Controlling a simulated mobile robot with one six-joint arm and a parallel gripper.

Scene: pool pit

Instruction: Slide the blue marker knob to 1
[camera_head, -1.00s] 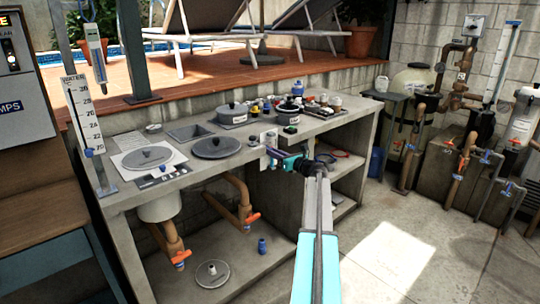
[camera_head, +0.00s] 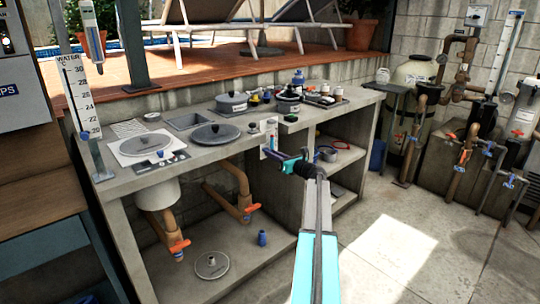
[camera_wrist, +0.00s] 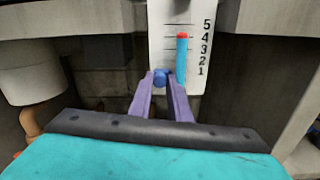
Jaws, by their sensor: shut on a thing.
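The blue marker knob (camera_wrist: 160,77) is a small round knob at the lower part of a white scale plate (camera_wrist: 168,50). In the wrist view the plate carries tick lines and the numbers 5 down to 1. The knob appears about level with the 1 or slightly below it; the viewing angle leaves this inexact. My gripper (camera_wrist: 160,82) has its two purple fingers closed around the knob, one on each side. A light blue bar with a red top (camera_wrist: 181,58) stands right of the knob. In the head view the plate (camera_head: 270,133) hangs at the counter's front.
A concrete counter (camera_head: 240,148) carries lidded pots and small items. Its right shelves (camera_head: 340,163) are open, and pipes with orange handles (camera_head: 178,246) are below left. The paved floor to the right (camera_head: 400,245) is clear.

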